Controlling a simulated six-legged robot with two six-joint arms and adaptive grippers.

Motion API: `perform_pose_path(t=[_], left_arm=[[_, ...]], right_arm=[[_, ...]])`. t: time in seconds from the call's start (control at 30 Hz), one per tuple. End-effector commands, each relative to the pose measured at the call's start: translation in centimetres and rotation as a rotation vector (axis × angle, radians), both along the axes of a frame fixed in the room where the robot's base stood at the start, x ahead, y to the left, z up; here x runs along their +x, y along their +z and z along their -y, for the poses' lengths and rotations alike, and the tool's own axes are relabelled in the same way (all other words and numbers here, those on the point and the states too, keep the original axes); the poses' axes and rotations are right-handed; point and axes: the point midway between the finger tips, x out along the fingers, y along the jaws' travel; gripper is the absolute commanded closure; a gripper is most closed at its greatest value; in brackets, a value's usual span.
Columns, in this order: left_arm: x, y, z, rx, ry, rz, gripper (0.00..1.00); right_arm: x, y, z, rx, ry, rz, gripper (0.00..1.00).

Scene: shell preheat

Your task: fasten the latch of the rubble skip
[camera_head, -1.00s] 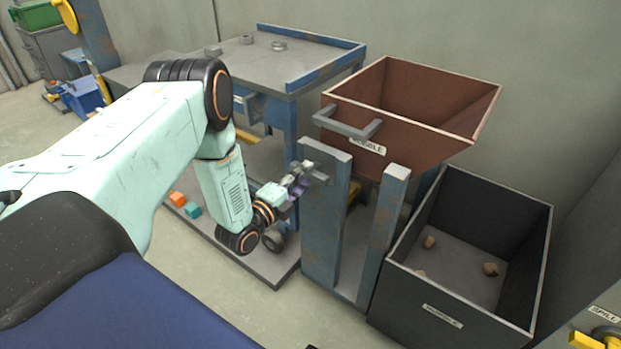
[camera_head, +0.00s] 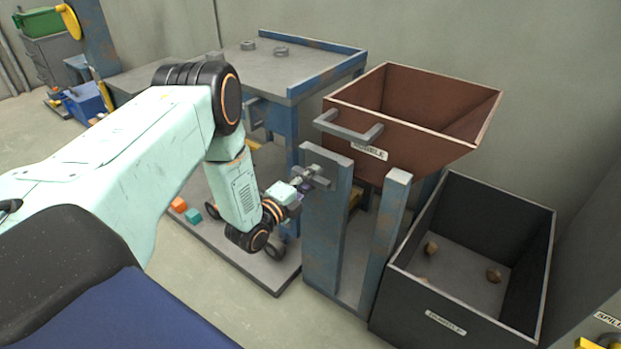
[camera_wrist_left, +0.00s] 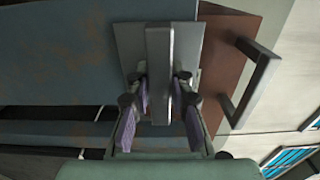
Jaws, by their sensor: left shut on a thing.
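The rubble skip (camera_head: 408,123) is a rusty brown tipping bin with a grey bar handle (camera_head: 347,128) on its front. It rests behind two worn blue posts. The latch (camera_head: 314,172) is a small grey metal piece near the top of the left post (camera_head: 327,225). My left gripper (camera_head: 303,186) is at the latch, on the post's left side. In the left wrist view my left gripper (camera_wrist_left: 160,98) has its purple-padded fingers on either side of the latch's grey bar (camera_wrist_left: 160,50), shut on it. A grey plate shows behind the bar. My right gripper is not in view.
A blue-grey workbench (camera_head: 225,75) is behind my arm. Orange and teal blocks (camera_head: 194,215) lie on a low grey platform (camera_head: 262,276). Some floor at lower left is clear.

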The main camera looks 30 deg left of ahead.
Motion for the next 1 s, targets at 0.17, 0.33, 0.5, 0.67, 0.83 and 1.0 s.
perform_pose_path(t=[0.17,0.33,0.5,0.67,0.83,1.0], left_arm=[[-0.1,0.0,0.0,-0.001,0.001,-0.001,1.0],[-0.1,0.0,0.0,-0.014,0.001,-0.002,1.0],[-0.1,0.0,0.0,-0.07,0.001,-0.007,1.0],[-0.1,0.0,0.0,-0.175,0.001,-0.015,1.0],[-0.1,0.0,0.0,-0.327,0.001,-0.028,1.0],[-0.1,0.0,0.0,-0.488,0.001,-0.041,1.0]], right_arm=[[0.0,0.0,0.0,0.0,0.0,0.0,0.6],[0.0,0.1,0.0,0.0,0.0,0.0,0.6],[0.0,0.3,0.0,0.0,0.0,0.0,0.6],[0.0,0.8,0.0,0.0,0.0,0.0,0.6],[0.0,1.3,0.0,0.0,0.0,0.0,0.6],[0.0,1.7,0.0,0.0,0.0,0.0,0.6]])
